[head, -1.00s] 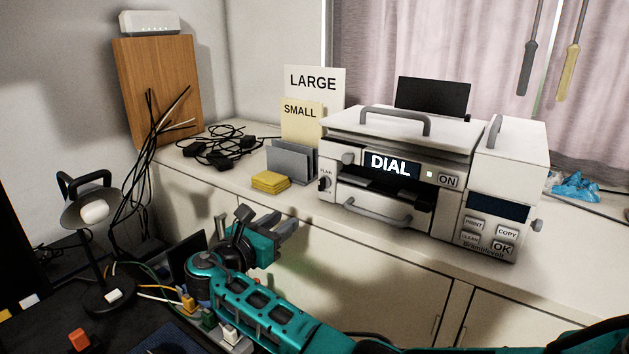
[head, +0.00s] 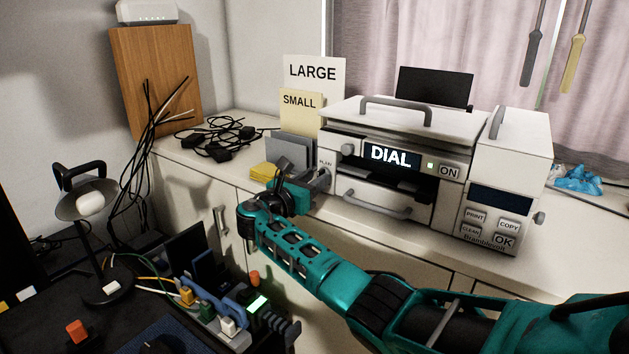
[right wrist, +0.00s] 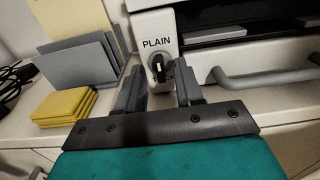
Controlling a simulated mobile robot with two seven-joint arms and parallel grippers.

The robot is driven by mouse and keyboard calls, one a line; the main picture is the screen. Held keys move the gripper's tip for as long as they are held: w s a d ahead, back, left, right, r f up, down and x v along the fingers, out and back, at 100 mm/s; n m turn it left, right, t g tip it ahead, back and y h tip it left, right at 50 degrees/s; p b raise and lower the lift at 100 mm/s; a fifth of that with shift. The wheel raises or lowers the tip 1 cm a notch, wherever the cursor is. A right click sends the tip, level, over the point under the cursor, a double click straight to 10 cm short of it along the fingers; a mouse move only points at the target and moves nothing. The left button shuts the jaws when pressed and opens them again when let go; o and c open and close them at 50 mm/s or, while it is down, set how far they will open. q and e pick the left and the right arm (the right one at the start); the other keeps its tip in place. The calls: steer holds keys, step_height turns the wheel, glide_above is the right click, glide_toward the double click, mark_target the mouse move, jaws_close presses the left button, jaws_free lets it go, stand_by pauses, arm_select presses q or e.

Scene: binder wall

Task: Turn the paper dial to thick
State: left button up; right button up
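The paper dial (right wrist: 158,68) is a small dark knob on the white printer's (head: 345,145) front left panel, under a label reading PLAIN (right wrist: 157,42). The printer's screen (head: 391,157) reads DIAL. My right gripper (right wrist: 159,92) is open in front of the dial. In the right wrist view its two grey fingers stand to the left and right of the knob, with gaps on both sides. In the head view the right gripper (head: 316,184) largely covers the dial. My left gripper is not in view.
A grey handle (head: 377,204) juts out right of the dial. Yellow pads (right wrist: 65,105) and a grey holder (right wrist: 83,65) stand close on the left. The ON button (head: 449,172) and other buttons lie further right. A desk lamp (head: 88,205) is at the left.

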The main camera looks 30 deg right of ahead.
steer(key=shift+w+d, duration=0.15)
steer(key=shift+d, duration=0.2)
steer(key=shift+c, duration=0.3)
jaws_close()
